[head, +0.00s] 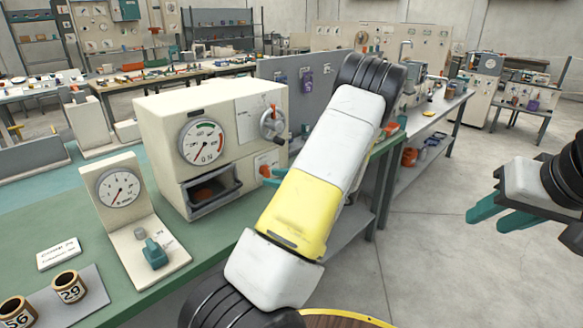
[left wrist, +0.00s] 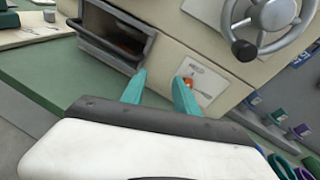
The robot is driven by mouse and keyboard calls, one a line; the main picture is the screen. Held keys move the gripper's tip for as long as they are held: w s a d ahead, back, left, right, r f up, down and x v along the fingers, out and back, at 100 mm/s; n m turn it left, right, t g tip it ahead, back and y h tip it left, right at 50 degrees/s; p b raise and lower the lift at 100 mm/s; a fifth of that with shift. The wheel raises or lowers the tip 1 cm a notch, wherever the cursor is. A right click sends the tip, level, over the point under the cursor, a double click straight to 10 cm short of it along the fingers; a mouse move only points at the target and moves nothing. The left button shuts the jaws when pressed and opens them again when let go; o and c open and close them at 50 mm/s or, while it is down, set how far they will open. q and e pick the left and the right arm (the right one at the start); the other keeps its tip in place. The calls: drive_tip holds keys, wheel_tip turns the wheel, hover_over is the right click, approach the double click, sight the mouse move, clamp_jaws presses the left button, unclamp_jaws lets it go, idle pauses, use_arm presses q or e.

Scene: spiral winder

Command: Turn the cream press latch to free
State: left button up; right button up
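The cream press (head: 212,142) stands on the green bench, with a dial, a handwheel and a dark open tray bay on its front. Its latch (left wrist: 188,81) is a small orange-red part on a pale plate (left wrist: 205,83), right of the bay and below the handwheel. My left gripper (left wrist: 158,92) is in front of the press's lower front, its teal fingers apart with nothing between them. The right finger's tip overlaps the latch in the left wrist view; I cannot tell whether they touch. My right gripper (head: 497,218) is empty, fingers apart, over the floor at the right.
A cream gauge stand (head: 118,190) with a teal knob (head: 154,253) is left of the press. Labelled cups (head: 69,287) sit on a grey mat at front left. The handwheel (left wrist: 262,22) juts out above the latch. The floor at right is clear.

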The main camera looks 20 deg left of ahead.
sight(269, 170)
use_arm(q)
drive_tip(key=w+f+m+t, duration=0.1)
drive_tip(key=w+d+f+m+t, duration=0.1)
drive_tip(key=w+m, duration=0.1)
drive_tip(key=w+f+m+t+y, duration=0.1)
drive_tip(key=shift+w+d+t, duration=0.25)
drive_tip(key=shift+w+t, duration=0.05)
drive_tip(key=shift+w, duration=0.05)
drive_tip(key=shift+w+f+m, duration=0.1)
drive_tip(key=shift+w+m, duration=0.1)
drive_tip(key=shift+m, duration=0.2)
drive_tip(key=shift+t, duration=0.3)
drive_tip(key=x, duration=0.7)
drive_tip(key=shift+w+a, duration=0.1)
drive_tip(key=shift+a, duration=0.2)
clamp_jaws()
